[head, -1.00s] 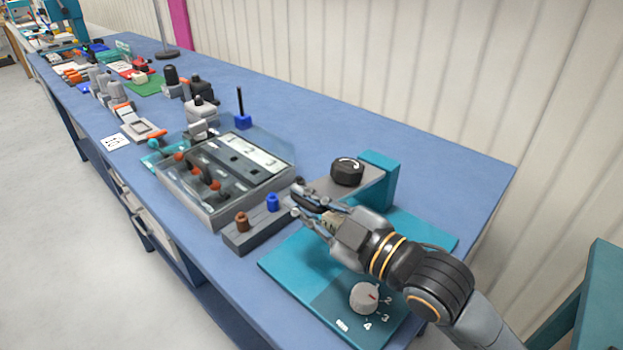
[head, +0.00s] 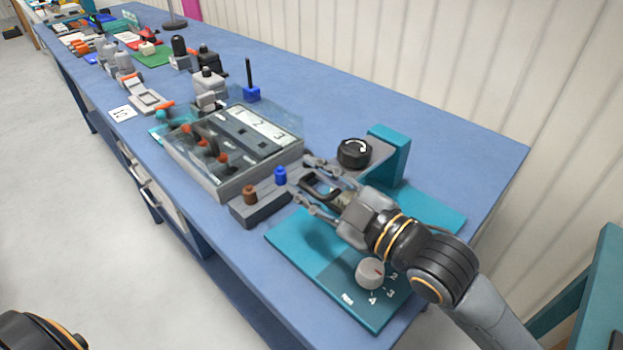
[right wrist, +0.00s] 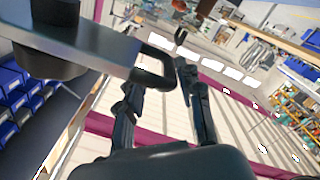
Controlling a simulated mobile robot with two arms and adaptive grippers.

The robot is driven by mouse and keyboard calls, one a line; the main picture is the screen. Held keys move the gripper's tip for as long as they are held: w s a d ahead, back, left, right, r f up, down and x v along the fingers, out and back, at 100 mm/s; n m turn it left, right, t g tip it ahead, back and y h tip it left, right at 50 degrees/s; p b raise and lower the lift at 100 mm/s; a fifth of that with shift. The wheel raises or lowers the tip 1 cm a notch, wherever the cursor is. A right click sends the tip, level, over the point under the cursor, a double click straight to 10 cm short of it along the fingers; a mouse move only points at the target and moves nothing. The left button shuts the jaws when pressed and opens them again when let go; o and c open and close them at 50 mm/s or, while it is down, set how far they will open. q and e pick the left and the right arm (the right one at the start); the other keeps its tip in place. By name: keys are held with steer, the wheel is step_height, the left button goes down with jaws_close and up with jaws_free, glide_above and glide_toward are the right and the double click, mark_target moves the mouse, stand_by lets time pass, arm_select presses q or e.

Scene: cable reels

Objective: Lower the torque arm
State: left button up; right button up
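The torque arm (head: 375,157) is a grey bar with a black round knob, joined to a teal post. Its black loop handle (head: 316,181) points toward the left. My right gripper (head: 306,179) is open, with one finger on each side of the handle in the head view. My left gripper is out of view.
A teal base plate (head: 310,262) with a grey numbered dial (head: 370,273) lies below my right gripper. A grey block (head: 262,205) with brown and blue pegs and a clear-covered switch box (head: 225,188) stand close on the left.

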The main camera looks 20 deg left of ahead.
steer(key=v, duration=1.2)
steer(key=shift+f, duration=0.1)
